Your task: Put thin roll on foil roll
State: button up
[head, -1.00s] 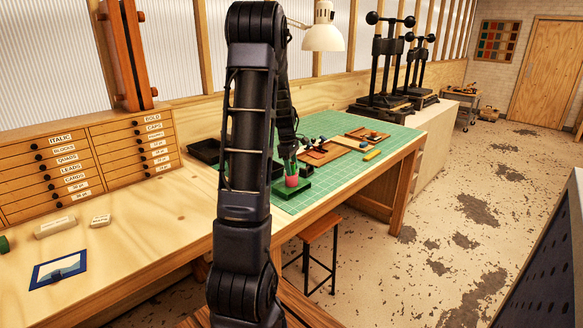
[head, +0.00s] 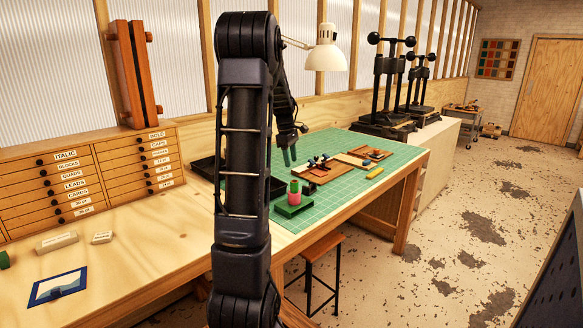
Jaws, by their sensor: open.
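A short pink roll (head: 294,199) stands upright on a dark green block-like stand (head: 293,211) near the front edge of the green mat. A smaller red-and-green piece (head: 294,187), which looks like the thin roll, sits upright on top of the pink roll. They look in contact, but they are too small to be sure of the fit. My gripper (head: 289,157) is open and empty, with its green fingers pointing down. It is above and behind the stacked rolls, apart from them. My arm hides part of the bench to the left.
A wooden tray with small dark tools (head: 318,171) lies right of the rolls, with a yellow piece (head: 374,173) beyond it. A black tray (head: 207,167) is partly behind my arm. A white lamp (head: 326,50) overhangs the back. The mat's front right is clear.

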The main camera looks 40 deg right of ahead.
jog(key=w+a+r+m+t+h, duration=0.1)
jog(key=a+r, duration=0.3)
jog(key=a, duration=0.9)
jog(key=w+a+r+m+t, duration=0.15)
jog(key=a+r, duration=0.25)
jog(key=a, duration=1)
jog(key=s+a+f+t, duration=0.1)
jog(key=s+a, duration=0.3)
jog(key=a, duration=0.3)
jog(key=s+a+m+t+y, duration=0.1)
jog(key=s+a, duration=0.4)
jog(key=a, duration=0.2)
jog(key=s+a+f+m+t, duration=0.1)
jog(key=s+a, duration=0.3)
jog(key=a, duration=0.4)
jog(key=shift+s+f+t+y, duration=0.15)
jog(key=shift+f+t+y, duration=0.2)
jog(key=shift+y, duration=0.05)
